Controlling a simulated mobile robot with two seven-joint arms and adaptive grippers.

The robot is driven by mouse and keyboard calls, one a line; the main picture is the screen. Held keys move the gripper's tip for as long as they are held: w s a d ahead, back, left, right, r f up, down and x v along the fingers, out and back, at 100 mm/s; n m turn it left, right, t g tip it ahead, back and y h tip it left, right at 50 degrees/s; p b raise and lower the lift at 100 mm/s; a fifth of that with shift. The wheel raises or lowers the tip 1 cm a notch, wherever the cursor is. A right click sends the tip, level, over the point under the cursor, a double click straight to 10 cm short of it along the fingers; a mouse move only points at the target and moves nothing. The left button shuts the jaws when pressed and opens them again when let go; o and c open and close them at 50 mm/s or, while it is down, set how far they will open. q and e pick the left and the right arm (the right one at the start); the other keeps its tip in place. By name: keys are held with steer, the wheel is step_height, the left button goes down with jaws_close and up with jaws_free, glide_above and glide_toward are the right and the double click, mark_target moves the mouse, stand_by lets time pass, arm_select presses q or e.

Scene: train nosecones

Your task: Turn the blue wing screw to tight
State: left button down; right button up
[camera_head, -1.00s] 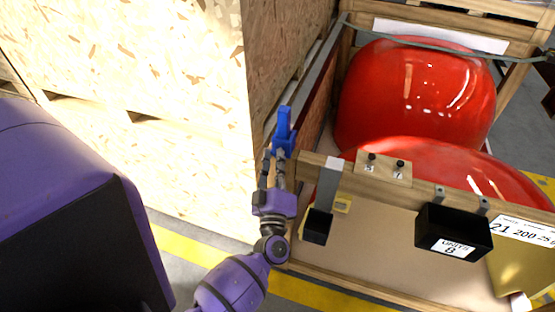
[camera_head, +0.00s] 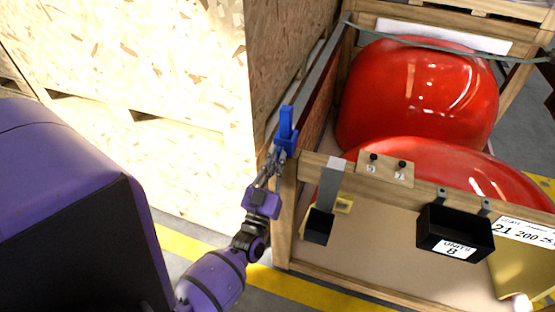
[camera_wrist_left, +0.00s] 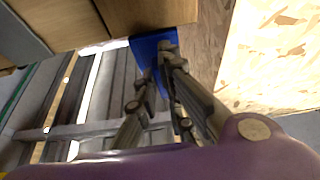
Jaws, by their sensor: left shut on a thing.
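The blue wing screw (camera_head: 287,128) stands at the left front corner post of the wooden crate, with a tall blue tab pointing up. My left gripper (camera_head: 277,157) comes from below and is shut on its lower part. In the left wrist view, the blue part (camera_wrist_left: 150,48) shows behind the closed fingertips (camera_wrist_left: 167,55), beside the wooden post. The fingers hide part of it, and its thread is not visible. My right gripper is not in view.
The wooden crate (camera_head: 286,225) holds large red nosecones (camera_head: 415,95). A black bin (camera_head: 455,232) and a small black box (camera_head: 319,227) hang on its front. A tall chipboard crate (camera_head: 150,70) stands close on the left. Floor with yellow stripe (camera_head: 290,285) shows in front.

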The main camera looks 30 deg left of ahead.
arm_select(q)
steer(key=shift+m, duration=0.4)
steer(key=c, duration=1.9)
jaws_free()
steer(key=shift+o, duration=0.2)
steer(key=v, duration=1.2)
steer(key=shift+a+f, duration=0.1)
